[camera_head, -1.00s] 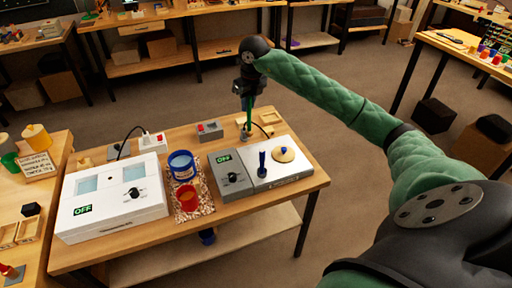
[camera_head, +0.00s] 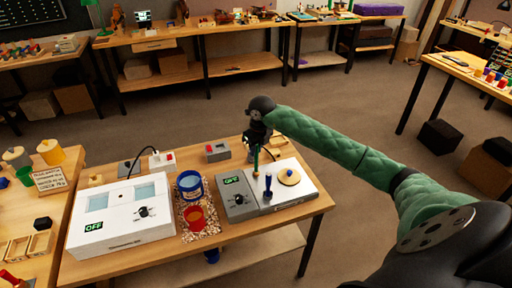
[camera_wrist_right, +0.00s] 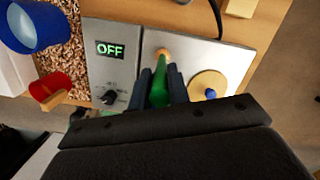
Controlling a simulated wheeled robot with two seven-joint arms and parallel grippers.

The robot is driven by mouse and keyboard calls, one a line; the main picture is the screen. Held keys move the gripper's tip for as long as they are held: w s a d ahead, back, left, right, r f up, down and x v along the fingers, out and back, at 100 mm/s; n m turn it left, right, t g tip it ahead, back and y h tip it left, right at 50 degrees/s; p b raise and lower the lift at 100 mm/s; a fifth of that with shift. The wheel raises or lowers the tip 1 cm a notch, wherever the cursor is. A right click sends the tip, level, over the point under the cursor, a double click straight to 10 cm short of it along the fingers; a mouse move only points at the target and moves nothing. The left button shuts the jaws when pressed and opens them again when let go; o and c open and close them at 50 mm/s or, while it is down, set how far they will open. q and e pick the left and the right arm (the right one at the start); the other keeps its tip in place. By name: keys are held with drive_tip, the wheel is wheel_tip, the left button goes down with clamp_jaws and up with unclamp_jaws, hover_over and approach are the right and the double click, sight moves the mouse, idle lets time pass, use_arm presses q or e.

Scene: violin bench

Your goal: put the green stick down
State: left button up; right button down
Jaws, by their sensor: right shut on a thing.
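My right gripper (camera_head: 256,146) is shut on the green stick (camera_wrist_right: 159,88), which points down from between the fingers. The stick also shows in the head view (camera_head: 255,160), above the back part of the grey and white device (camera_head: 285,197). In the right wrist view its tan tip (camera_wrist_right: 162,54) is over the device's white panel. I cannot tell whether the tip touches the panel. The device's display (camera_wrist_right: 110,49) reads OFF. My left gripper is not in view.
Left of the device are a blue cup (camera_head: 189,185) and a red cup (camera_head: 195,219) on a speckled mat (camera_head: 205,233). A white box (camera_head: 120,226) with an OFF display fills the table's left.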

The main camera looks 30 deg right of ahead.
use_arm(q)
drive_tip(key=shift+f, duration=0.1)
use_arm(e)
drive_tip(key=shift+f, duration=0.15)
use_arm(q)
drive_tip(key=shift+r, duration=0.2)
use_arm(e)
drive_tip(key=shift+f, duration=0.1)
drive_tip(key=c, duration=1.3)
unclamp_jaws()
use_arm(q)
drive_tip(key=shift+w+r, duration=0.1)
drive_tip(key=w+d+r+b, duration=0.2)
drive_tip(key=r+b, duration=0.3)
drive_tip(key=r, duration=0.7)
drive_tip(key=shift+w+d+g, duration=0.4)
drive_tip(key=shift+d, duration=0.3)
use_arm(e)
drive_tip(key=r, duration=0.4)
drive_tip(key=s+r, duration=0.1)
drive_tip(key=r, duration=0.7)
drive_tip(key=shift+s+d+r, duration=0.1)
drive_tip(key=shift+s+d, duration=0.05)
drive_tip(key=shift+s, duration=0.25)
